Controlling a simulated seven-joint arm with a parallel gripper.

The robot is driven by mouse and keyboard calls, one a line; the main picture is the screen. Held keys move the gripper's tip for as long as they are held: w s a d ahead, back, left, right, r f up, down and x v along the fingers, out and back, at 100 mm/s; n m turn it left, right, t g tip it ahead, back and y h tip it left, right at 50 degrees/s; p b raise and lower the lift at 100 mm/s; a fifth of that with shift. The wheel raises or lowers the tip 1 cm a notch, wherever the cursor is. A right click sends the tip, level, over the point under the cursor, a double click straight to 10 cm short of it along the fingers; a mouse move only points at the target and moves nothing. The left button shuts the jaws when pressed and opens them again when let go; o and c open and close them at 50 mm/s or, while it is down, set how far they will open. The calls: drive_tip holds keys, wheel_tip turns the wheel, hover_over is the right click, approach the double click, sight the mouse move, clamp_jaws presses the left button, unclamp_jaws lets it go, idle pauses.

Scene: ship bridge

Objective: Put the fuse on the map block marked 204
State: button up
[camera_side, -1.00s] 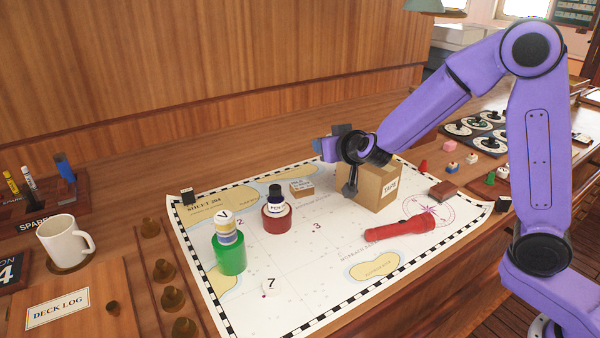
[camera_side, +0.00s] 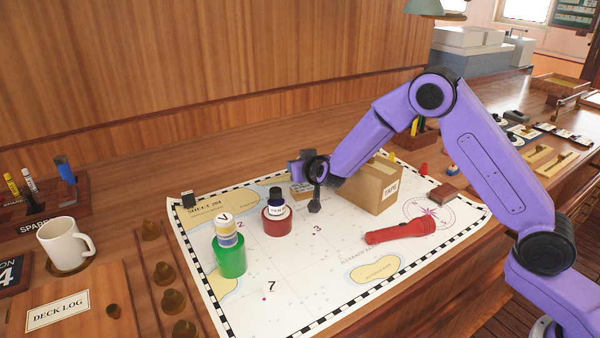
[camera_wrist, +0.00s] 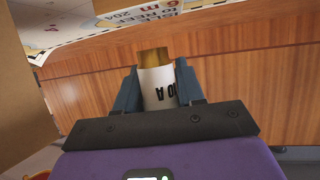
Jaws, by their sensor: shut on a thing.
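My gripper (camera_side: 298,168) is in the air at the left side of the cardboard box, above the far part of the chart. In the wrist view my gripper (camera_wrist: 158,92) is shut on the fuse (camera_wrist: 158,85), a white cylinder with a brass end and dark lettering. I cannot make out the fuse in the side view.
The chart (camera_side: 325,270) carries a cardboard box marked TAPE (camera_side: 370,190), a red torch (camera_side: 400,231), a red base with a dark-topped piece (camera_side: 277,222), and a green cylinder with stacked pieces (camera_side: 230,258).

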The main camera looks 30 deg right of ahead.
drive_tip(key=shift+f, duration=1.1)
drive_tip(key=shift+f, duration=0.15)
drive_tip(key=o, duration=1)
drive_tip(key=shift+o, duration=0.2)
drive_tip(key=shift+s+r, duration=0.15)
drive_tip(key=shift+r, duration=0.1)
drive_tip(key=v, duration=1.1)
drive_tip(key=shift+s+r, duration=0.2)
drive_tip(key=shift+s, duration=0.15)
